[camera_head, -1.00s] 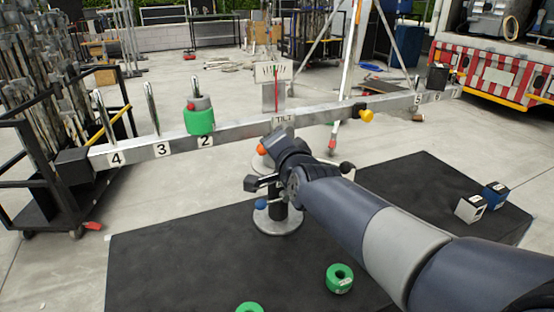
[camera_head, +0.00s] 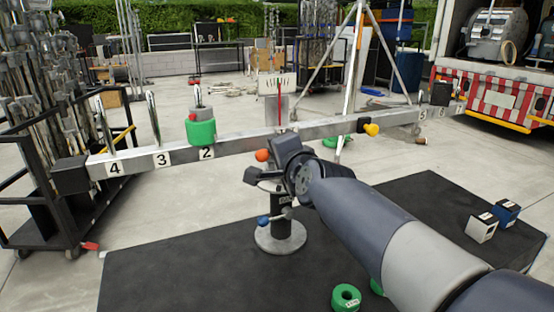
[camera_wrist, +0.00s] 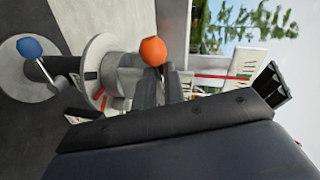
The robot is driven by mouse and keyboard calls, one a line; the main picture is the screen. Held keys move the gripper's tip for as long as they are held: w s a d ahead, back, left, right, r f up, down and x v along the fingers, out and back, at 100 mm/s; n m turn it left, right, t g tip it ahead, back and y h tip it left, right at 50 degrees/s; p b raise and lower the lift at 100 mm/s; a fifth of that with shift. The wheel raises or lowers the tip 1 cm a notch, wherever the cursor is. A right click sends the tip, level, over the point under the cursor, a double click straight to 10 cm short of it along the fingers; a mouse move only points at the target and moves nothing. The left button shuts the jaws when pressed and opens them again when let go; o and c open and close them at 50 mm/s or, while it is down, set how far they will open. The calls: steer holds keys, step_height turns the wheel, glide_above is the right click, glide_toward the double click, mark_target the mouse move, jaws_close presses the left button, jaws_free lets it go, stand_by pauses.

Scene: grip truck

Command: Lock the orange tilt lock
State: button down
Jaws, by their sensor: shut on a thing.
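The orange tilt lock (camera_head: 262,155) shows its ball knob at the left of the post head, under the long metal beam (camera_head: 250,138). In the wrist view the orange knob (camera_wrist: 153,51) stands just beyond my finger ends. My gripper (camera_head: 257,177) is right below the knob and shut on the orange tilt lock; the exact grip on its lever is partly hidden. A blue knob (camera_head: 263,220) sits lower on the post (camera_head: 283,212); it also shows at the left of the wrist view (camera_wrist: 31,47). My wrist hides part of the post head.
The beam carries a green weight (camera_head: 201,132) at hook 2 and a yellow knob (camera_head: 371,130). Green rings (camera_head: 346,297) and boxes, one white (camera_head: 481,228) and one blue (camera_head: 505,211), lie on the black mat (camera_head: 170,265). A tool cart (camera_head: 45,200) stands left.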

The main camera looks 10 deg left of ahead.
steer(key=shift+r+m+y+b, duration=0.2)
steer(key=shift+r+m+b, duration=0.15)
steer(key=shift+m, duration=0.3)
steer(key=shift+r+m+y+b, duration=0.2)
steer(key=shift+r+m+b, duration=0.1)
steer(key=shift+m, duration=0.35)
steer(key=c, duration=1.5)
jaws_free()
steer(key=p+v, duration=0.1)
steer(key=v, duration=0.9)
steer(key=shift+s+d+r, duration=0.2)
steer(key=shift+s+d, duration=0.05)
steer(key=shift+s, duration=0.05)
steer(key=shift+w+a, duration=0.1)
steer(key=shift+w, duration=0.05)
